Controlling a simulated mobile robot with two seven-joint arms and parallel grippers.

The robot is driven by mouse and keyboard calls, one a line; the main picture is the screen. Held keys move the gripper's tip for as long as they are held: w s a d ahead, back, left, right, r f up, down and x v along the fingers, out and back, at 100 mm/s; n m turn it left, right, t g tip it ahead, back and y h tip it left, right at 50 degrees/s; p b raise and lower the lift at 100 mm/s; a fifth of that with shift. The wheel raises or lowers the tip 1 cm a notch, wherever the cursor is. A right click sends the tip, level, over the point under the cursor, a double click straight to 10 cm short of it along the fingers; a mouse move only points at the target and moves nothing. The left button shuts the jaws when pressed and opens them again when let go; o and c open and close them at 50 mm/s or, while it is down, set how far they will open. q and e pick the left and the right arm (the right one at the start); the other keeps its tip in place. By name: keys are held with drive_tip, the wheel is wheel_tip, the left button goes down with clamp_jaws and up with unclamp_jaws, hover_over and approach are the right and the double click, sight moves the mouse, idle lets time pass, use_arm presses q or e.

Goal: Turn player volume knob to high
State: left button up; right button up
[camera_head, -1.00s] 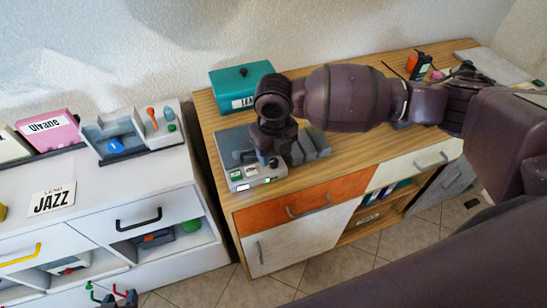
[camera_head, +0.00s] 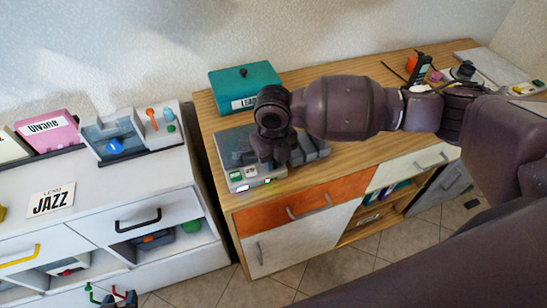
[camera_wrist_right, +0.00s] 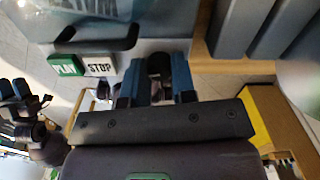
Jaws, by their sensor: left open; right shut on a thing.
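The grey player (camera_head: 236,150) sits at the left front of the wooden cabinet. In the right wrist view its panel shows a green PLAY button (camera_wrist_right: 66,66) and a white STOP button (camera_wrist_right: 100,66). My right gripper (camera_head: 280,168) is over the right part of this panel. In the right wrist view its blue fingers (camera_wrist_right: 160,72) are shut on a dark knob (camera_wrist_right: 160,64), largely hidden between them. The knob's setting cannot be read. My left gripper (camera_head: 118,298) is open and empty at the bottom left, in front of the white cabinet, away from the player.
A teal box (camera_head: 245,85) stands behind the player. An orange drawer (camera_head: 300,203) is below it. The white cabinet (camera_head: 100,205) at left holds a pink box (camera_head: 48,132), a JAZZ card (camera_head: 51,201) and a grey device (camera_head: 112,135). The wooden top right of the player is fairly clear.

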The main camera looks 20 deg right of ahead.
drive_tip(key=shift+r+m+p, duration=0.25)
drive_tip(key=shift+m+p, duration=0.35)
drive_tip(key=shift+p, duration=0.2)
drive_tip(key=shift+m+p, duration=0.7)
drive_tip(key=shift+p, duration=0.05)
drive_tip(key=m+p, duration=0.2)
drive_tip(key=shift+m+p, duration=0.3)
drive_tip(key=shift+p, duration=0.05)
drive_tip(key=shift+f+m+p, duration=0.15)
drive_tip(key=shift+m+p, duration=0.3)
drive_tip(key=shift+m, duration=0.05)
drive_tip(key=o, duration=0.9)
drive_tip(key=shift+f, duration=0.1)
